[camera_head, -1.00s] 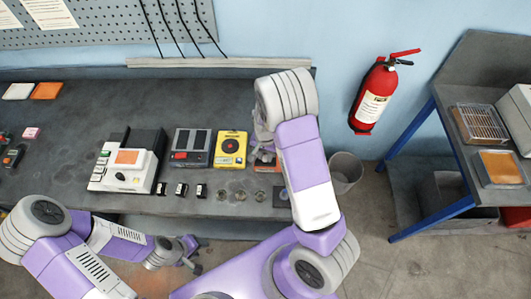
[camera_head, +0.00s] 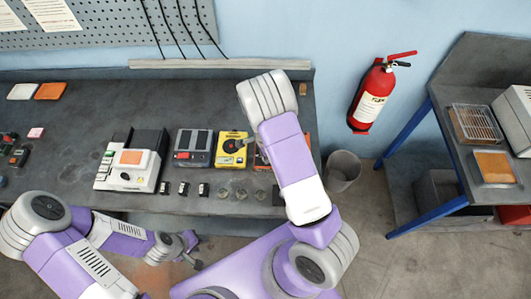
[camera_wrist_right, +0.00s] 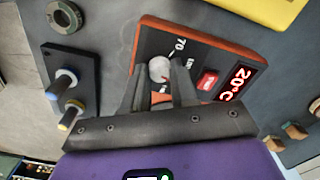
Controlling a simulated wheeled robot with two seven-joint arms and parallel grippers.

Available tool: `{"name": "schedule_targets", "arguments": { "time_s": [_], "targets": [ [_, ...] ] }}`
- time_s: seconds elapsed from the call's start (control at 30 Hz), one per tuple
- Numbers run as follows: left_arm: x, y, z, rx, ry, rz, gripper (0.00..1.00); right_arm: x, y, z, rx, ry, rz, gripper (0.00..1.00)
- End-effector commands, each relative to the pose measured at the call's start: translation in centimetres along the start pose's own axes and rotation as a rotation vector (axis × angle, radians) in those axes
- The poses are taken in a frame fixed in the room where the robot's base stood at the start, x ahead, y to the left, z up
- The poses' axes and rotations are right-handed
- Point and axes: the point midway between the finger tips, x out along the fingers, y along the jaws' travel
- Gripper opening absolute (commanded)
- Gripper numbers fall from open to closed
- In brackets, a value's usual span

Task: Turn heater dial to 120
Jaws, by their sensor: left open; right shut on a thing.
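The heater is a dark panel with an orange rim (camera_wrist_right: 212,42). It carries a red-lit display (camera_wrist_right: 237,84) reading 20°C and a red button (camera_wrist_right: 207,81). Its round pale dial (camera_wrist_right: 159,68) has scale marks beside it, with 70 legible. My right gripper (camera_wrist_right: 160,80) is shut on the dial, a finger on each side; the fingers hide part of the scale. In the head view the heater (camera_head: 261,158) is mostly hidden behind my right arm. My left gripper (camera_head: 193,252) is open and empty, low in front of the bench.
A yellow device (camera_head: 230,158) and a dark grey device (camera_head: 193,148) stand left of the heater. A white instrument (camera_head: 128,165) is further left. A fire extinguisher (camera_head: 372,95) hangs right.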

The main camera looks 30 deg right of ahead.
Motion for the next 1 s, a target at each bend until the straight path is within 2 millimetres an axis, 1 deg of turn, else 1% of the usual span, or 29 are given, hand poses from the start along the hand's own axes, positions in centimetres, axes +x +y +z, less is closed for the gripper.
{"name": "schedule_targets", "arguments": {
  "time_s": [0.3, 0.7, 0.73, 0.87, 1.0],
  "targets": [
    [-0.33, 0.12, 0.02, 0.000, 0.000, 0.000, 0.43, -0.04, -0.06, 0.05, 0.067, -0.001, -0.001, 0.00],
    [-0.33, 0.12, 0.02, 0.000, 0.000, 0.000, 0.43, -0.02, -0.06, 0.05, 0.070, -0.001, -0.001, 0.00],
    [-0.33, 0.12, 0.02, 0.000, 0.000, 0.000, 0.43, -0.02, -0.06, 0.06, 0.070, -0.001, -0.001, 0.32],
    [-0.32, 0.12, 0.02, 0.000, 0.000, 0.000, 0.43, -0.02, -0.05, 0.04, 0.070, -0.001, -0.001, 0.52],
    [-0.32, 0.12, 0.02, 0.000, 0.000, 0.000, 0.43, -0.01, -0.04, 0.03, 0.070, 0.000, -0.001, 0.53]
  ]
}}
